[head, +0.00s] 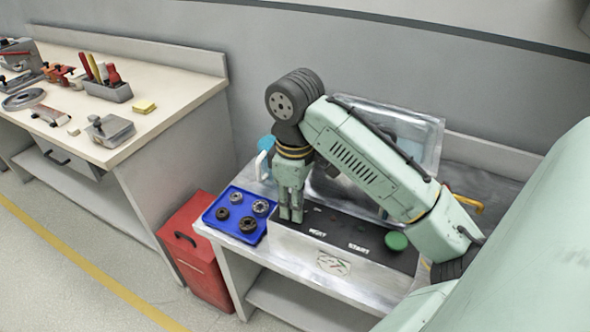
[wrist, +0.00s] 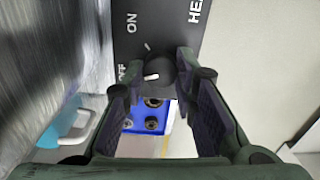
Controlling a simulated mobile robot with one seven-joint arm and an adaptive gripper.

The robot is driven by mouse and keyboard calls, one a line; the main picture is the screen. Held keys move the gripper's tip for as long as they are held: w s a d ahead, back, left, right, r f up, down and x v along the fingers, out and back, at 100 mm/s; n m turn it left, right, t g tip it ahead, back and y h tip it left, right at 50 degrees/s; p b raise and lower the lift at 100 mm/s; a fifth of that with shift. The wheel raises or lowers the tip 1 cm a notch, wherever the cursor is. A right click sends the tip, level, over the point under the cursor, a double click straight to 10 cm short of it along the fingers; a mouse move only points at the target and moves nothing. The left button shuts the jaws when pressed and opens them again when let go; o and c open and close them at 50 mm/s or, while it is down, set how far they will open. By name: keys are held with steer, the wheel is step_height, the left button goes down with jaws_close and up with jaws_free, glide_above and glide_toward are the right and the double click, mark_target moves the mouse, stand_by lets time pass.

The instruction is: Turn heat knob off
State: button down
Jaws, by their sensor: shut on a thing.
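The heat knob (wrist: 157,68) is a dark round knob on a black panel (wrist: 173,28) in the wrist view. Its white pointer mark is on the side toward the "OFF" lettering; "ON" stands farther up. My gripper (wrist: 158,75) has one finger on each side of the knob and is shut on it. In the head view my gripper (head: 290,207) points down at the left end of the machine's black panel (head: 330,232), and the knob is hidden there.
A blue tray (head: 222,223) with several metal rings sits just left of my gripper. A green button (head: 396,241) is on the panel's right. A red cabinet (head: 197,250) stands below left, and a cluttered workbench (head: 180,90) farther left.

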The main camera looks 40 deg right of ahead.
stand_by(0.3)
steer(key=c, duration=1.3)
jaws_free()
step_height(320, 180, up, 12)
